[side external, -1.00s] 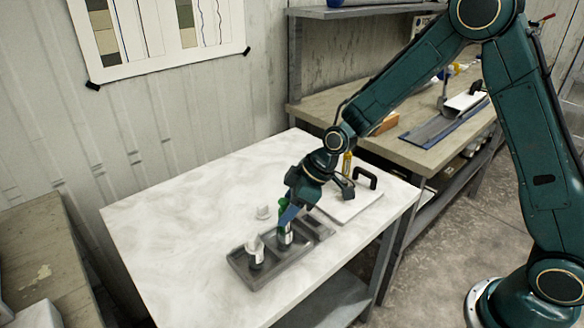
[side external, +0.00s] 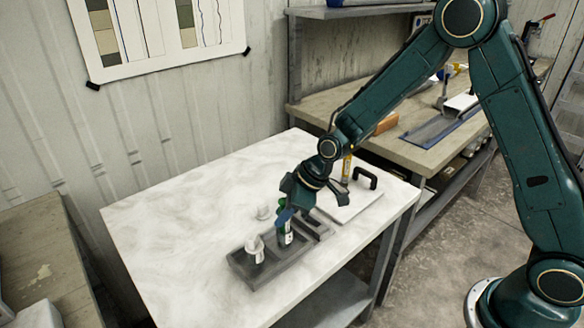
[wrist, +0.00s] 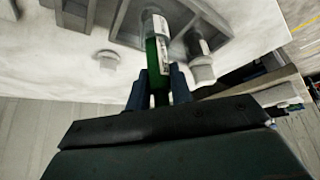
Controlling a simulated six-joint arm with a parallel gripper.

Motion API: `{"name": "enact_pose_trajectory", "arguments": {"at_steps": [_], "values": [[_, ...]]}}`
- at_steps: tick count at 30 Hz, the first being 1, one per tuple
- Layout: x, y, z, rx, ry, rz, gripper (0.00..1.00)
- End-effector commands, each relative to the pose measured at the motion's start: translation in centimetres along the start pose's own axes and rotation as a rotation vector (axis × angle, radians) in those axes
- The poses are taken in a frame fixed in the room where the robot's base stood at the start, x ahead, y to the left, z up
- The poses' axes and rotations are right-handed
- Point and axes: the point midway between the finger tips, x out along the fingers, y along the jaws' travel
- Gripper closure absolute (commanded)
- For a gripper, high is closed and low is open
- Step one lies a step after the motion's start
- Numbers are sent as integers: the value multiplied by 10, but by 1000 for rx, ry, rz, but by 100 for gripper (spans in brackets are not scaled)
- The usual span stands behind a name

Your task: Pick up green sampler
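The green sampler (wrist: 152,55) is a tube with a green upper part and a white label. In the side view the green sampler (side external: 288,238) stands in the grey tray (side external: 266,279), partly hidden by my gripper. My gripper (wrist: 160,82) has its two blue fingers on either side of the green part in the wrist view. The fingers are very close to it; whether they press on it cannot be told. In the side view my gripper (side external: 285,215) reaches down over the tray from the upper right.
A white-capped sampler (side external: 255,249) stands in the left part of the tray and shows in the wrist view (wrist: 200,66). A small white piece (side external: 263,212) lies behind the tray. A white board with a black handle (side external: 365,178) is at the right. The table's left is clear.

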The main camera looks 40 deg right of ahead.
Motion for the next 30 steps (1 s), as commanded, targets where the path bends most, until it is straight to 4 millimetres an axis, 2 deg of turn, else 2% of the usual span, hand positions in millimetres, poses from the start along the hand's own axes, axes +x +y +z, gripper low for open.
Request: {"name": "enact_pose_trajectory", "arguments": {"at_steps": [11, 17, 23, 30], "values": [[-1, 0, -1, 0, 1, 0, 100], [-9, 0, -6, -1, 2, 1, 100], [-29, 0, -17, -1, 4, 2, 100], [-69, 1, -40, -3, 5, 4, 100]]}}
